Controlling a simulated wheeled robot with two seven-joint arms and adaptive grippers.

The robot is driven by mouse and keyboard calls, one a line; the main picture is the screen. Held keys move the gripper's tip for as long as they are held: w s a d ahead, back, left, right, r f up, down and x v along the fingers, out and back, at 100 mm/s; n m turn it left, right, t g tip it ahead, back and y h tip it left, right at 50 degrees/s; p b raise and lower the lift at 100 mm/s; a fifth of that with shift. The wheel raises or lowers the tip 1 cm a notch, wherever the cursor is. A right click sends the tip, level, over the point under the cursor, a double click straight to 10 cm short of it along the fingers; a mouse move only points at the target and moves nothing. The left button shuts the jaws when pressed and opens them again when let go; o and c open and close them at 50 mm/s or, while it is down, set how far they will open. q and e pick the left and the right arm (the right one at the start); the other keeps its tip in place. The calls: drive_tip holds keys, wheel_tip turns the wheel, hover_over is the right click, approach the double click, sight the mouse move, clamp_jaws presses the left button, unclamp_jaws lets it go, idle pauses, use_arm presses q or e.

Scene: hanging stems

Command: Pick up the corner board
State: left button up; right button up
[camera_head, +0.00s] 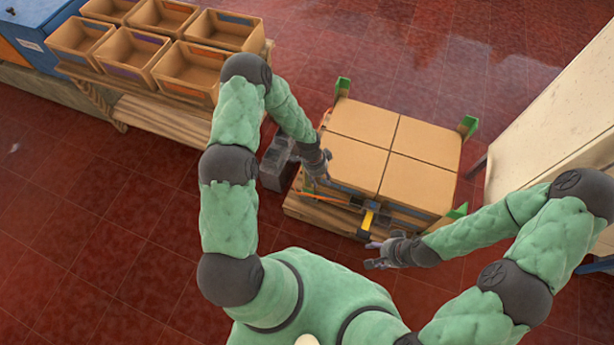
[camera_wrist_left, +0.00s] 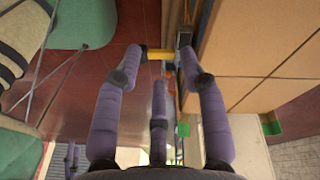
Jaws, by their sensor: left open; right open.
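Green corner boards stand at corners of a stack of brown boxes (camera_head: 385,150): one at the back left (camera_head: 343,87), one at the back right (camera_head: 468,127) and one at the front right (camera_head: 457,211). The left front corner is partly hidden by my left gripper (camera_head: 322,172). That gripper is open beside the stack's left side. In the left wrist view its fingers (camera_wrist_left: 160,70) are spread and I see nothing held between them. Green pieces (camera_wrist_left: 183,129) also show there beyond the fingers. My right gripper (camera_head: 378,256) is open and empty in front of the stack.
The boxes rest on a wooden pallet (camera_head: 300,212). A yellow tool (camera_head: 368,218) is at its front, near an orange strap (camera_head: 325,198). Grey blocks (camera_head: 272,172) lie left of the pallet. A bench with several bins (camera_head: 190,70) stands back left. A pale cabinet (camera_head: 560,120) stands right.

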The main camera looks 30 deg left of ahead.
use_arm(q)
drive_tip(key=w+a+r+m+y+p, duration=0.25)
drive_tip(key=w+a+m, duration=0.25)
drive_tip(key=w+a, duration=0.3)
drive_tip(key=f, duration=0.1)
drive_tip(key=a+f+b, duration=0.1)
drive_tip(key=f, duration=0.1)
drive_tip(key=f+b, duration=0.1)
drive_tip(key=f, duration=0.1)
drive_tip(key=shift+s+a, duration=0.3)
drive_tip(key=shift+m, duration=0.3)
wheel_tip(320, 180, down, 5)
drive_tip(key=shift+f+b, duration=0.15)
drive_tip(key=shift+b, duration=1.05)
use_arm(e)
drive_tip(key=shift+f, duration=0.55)
use_arm(q)
clamp_jaws()
